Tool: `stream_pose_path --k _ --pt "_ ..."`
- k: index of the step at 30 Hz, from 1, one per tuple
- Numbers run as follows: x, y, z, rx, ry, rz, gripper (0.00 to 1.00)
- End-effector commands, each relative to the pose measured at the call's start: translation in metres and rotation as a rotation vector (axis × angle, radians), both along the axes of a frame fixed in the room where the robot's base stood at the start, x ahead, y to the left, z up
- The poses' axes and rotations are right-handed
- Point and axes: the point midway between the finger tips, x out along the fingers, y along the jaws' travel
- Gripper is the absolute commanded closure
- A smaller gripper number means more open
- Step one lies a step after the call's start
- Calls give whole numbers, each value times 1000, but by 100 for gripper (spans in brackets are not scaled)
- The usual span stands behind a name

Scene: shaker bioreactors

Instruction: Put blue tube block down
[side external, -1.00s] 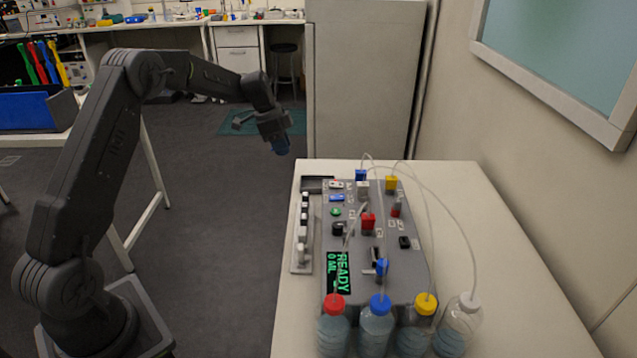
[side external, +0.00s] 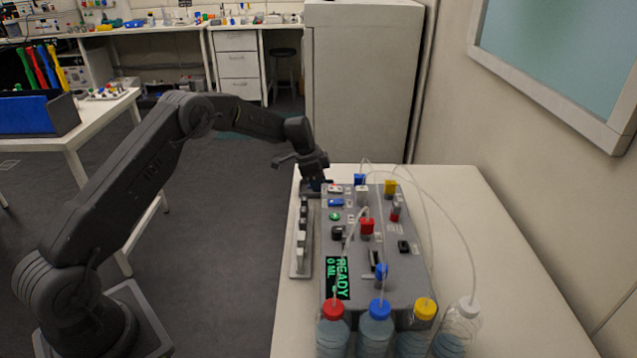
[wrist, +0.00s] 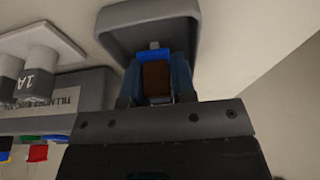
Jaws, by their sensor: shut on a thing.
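My gripper (side external: 315,184) is at the near left of the grey machine's far end, pointing down. It is shut on the blue tube block (wrist: 178,72), which shows in the wrist view between the fingers with a brown face in its middle. A grey open holder (wrist: 110,22) with raised walls lies beyond the block in the wrist view. The block overlaps this holder in the picture; whether it touches the floor of it I cannot tell. In the side view my gripper mostly hides the block and the holder.
The grey machine (side external: 350,225) with coloured blocks, tubing and a READY display stands right of my gripper. Several bottles with coloured caps (side external: 380,309) stand in front. The table (side external: 500,260) is clear at right.

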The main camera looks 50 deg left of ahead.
Motion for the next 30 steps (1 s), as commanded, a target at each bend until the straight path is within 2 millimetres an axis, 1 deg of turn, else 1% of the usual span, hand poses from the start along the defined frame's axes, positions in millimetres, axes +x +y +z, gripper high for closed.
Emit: stream_pose_path --k 9,10,13,20,23,26,30 --pt "0 0 -2 0 0 0 100" --pt "0 0 -3 0 0 0 75" --pt "0 0 -2 0 0 -1 65" --pt "0 0 -2 0 0 -1 65" --pt "0 1 4 1 -2 0 65" --pt "-3 4 16 1 -3 1 65" --pt "-9 10 44 2 -5 1 65"
